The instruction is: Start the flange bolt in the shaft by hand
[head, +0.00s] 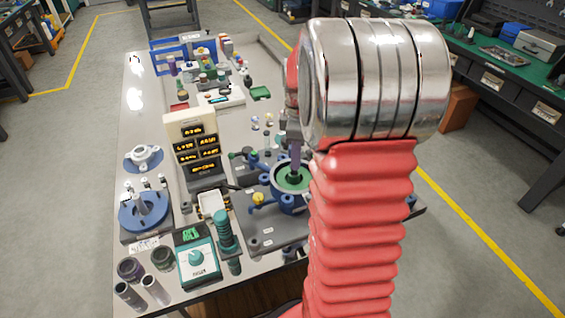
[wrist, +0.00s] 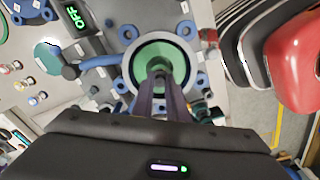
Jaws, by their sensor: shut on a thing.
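A blue round housing with a green inside (head: 281,181) sits on a grey plate on the bench. In the wrist view the same housing (wrist: 128,62) lies under the fingertips. My gripper (head: 295,158) comes down over the housing's centre, with its dark purple fingers close together. In the wrist view my gripper (wrist: 159,80) is shut on a small dark round piece (wrist: 159,66), which seems to be the flange bolt. The shaft is not clearly visible behind the fingers, and I cannot tell whether the bolt touches it.
A beige display stack (head: 192,140) stands left of the housing. A teal meter (head: 196,262) and a green ribbed cylinder (head: 225,232) are at the front. A blue flanged stand (head: 145,213) is at the left. My red arm hides the bench's right side.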

